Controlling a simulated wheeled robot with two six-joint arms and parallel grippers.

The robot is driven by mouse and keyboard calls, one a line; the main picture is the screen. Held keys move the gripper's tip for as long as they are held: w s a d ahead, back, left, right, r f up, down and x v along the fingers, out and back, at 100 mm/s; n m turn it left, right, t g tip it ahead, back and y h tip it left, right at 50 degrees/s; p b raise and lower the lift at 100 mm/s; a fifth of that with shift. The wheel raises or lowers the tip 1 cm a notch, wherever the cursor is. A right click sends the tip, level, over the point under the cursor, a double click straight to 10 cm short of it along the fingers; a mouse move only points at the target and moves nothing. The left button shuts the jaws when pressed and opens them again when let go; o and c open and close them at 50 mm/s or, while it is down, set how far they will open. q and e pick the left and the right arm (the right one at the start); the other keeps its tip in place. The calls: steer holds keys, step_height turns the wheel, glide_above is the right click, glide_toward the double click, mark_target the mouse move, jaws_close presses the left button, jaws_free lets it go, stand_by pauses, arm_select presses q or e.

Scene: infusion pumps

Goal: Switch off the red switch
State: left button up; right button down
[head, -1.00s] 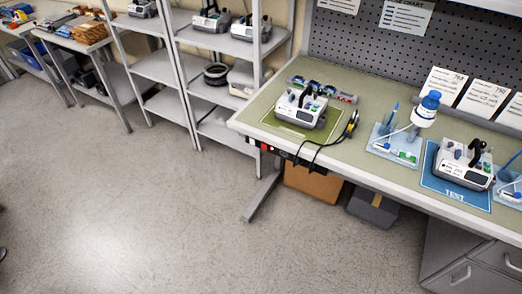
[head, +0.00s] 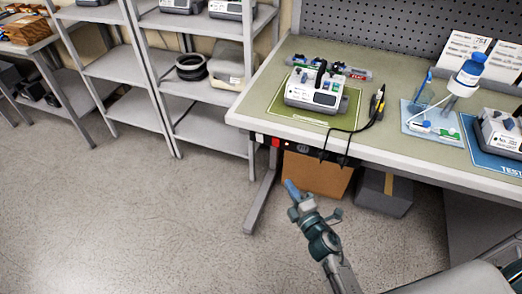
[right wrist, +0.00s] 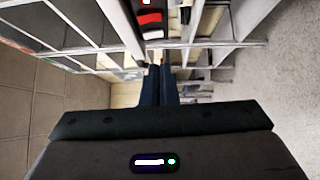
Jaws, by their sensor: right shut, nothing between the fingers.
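The red switch (head: 276,141) is on the dark strip under the front edge of the workbench, near its left end. A small red light shows just right of it. The switch also shows at the top of the right wrist view (right wrist: 150,18). My right gripper (head: 291,187) is below the switch and apart from it, over the floor in the picture. Its fingers (right wrist: 159,72) are shut together with nothing between them. My left gripper is not in view.
The workbench (head: 394,148) holds an infusion pump (head: 316,89) on a green mat. Black cables (head: 352,131) hang over its front edge to the strip, right of the switch. A cardboard box (head: 318,174) stands below. Grey shelves (head: 212,134) stand left. Floor in front is clear.

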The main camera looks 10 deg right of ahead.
steer(key=r, duration=0.1)
steer(key=p, duration=0.2)
glide_toward(272, 139)
steer(key=w+a, duration=0.2)
steer(key=a, duration=0.1)
steer(key=shift+n, duration=0.4)
steer(key=w, duration=0.1)
steer(key=w+d, duration=0.2)
steer(key=shift+w+f, duration=0.2)
steer(key=shift+w, duration=0.2)
steer(key=shift+r, duration=0.1)
